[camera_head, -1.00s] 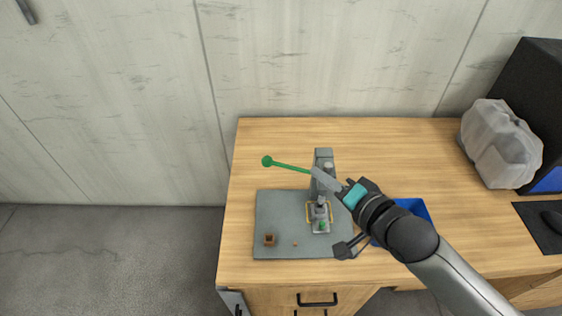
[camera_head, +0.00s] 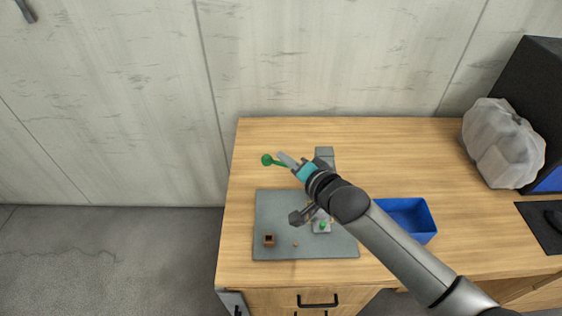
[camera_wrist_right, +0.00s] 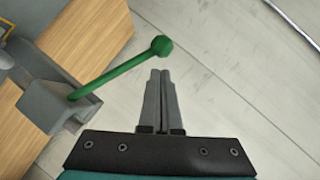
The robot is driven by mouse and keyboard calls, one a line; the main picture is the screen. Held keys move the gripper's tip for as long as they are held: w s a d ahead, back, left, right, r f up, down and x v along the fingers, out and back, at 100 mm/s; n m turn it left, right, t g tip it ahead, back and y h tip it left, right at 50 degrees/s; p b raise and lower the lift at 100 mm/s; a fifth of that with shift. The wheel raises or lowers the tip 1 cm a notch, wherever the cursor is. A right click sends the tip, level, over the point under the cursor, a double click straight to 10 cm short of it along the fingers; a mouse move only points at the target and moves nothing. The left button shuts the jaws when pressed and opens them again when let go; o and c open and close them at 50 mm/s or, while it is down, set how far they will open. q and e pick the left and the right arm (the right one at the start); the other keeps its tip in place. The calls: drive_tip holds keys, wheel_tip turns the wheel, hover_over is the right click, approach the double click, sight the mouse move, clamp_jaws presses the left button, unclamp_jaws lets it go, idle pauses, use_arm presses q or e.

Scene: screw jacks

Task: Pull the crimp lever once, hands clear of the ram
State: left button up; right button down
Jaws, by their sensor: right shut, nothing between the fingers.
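The green crimp lever with its round knob (camera_head: 267,160) sticks out to the left from the grey press (camera_head: 324,154). In the right wrist view the lever (camera_wrist_right: 118,70) runs from the grey press head (camera_wrist_right: 58,105) up to its knob. My right gripper (camera_head: 283,158) is shut and empty beside the lever, close to the knob. In the right wrist view its fingertips (camera_wrist_right: 160,73) lie just below the knob; I cannot tell if they touch it. My arm hides much of the press and its ram. A green piece (camera_head: 323,225) shows at the press base. My left gripper is not in view.
The press stands on a grey mat (camera_head: 278,220) on the wooden table (camera_head: 400,150). A small brown box (camera_head: 269,240) lies on the mat. A blue bin (camera_head: 420,221) stands right of the mat. A translucent bag-like object (camera_head: 500,145) sits at the far right.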

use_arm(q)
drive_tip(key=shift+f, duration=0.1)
use_arm(e)
drive_tip(key=shift+w+a+f, duration=0.15)
drive_tip(key=shift+a+f, duration=0.25)
drive_tip(key=shift+a, duration=0.2)
